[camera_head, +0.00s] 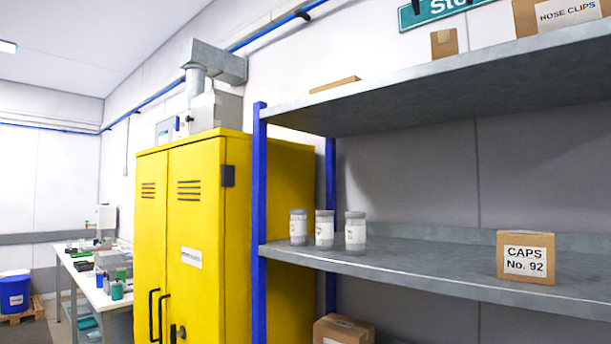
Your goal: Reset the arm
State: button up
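Neither my arm nor my gripper shows in the head camera view, so its pose and whether it is open or shut are hidden. The task names no other object. The view looks onto a grey metal shelf rack with a blue upright (259,220) and a tall yellow cabinet (210,240) to its left.
The middle shelf (420,268) holds three lidded jars (325,230) and a "CAPS No. 92" box (525,257). Another cardboard box (343,330) sits lower. A white workbench (88,277) with small items and a blue drum (15,293) stand at far left.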

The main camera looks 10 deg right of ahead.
jog(key=shift+d, duration=0.1)
jog(key=a+f+n+t+y, duration=0.5)
jog(key=f+n, duration=0.6)
jog(key=n, duration=0.6)
jog(key=a+f+n+t+y, duration=0.3)
jog(key=a+f+n+y, duration=0.25)
jog(key=f+n, duration=0.8)
jog(key=s+d+f+n+g, duration=0.1)
jog(key=s+f+n+g, duration=0.3)
jog(key=f, duration=0.7)
jog(key=s+d+f+n+g+h, duration=0.1)
jog(key=s+d+f+n+g, duration=0.1)
jog(key=s+f+n+g, duration=0.2)
jog(key=s+d+f+n+g+h, duration=0.1)
jog(key=s+f+n+g, duration=0.4)
jog(key=f, duration=1.3)
jog(key=s, duration=0.3)
jog(key=shift+s+d+f, duration=0.25)
jog(key=shift+s+f, duration=0.05)
jog(key=shift+s, duration=0.05)
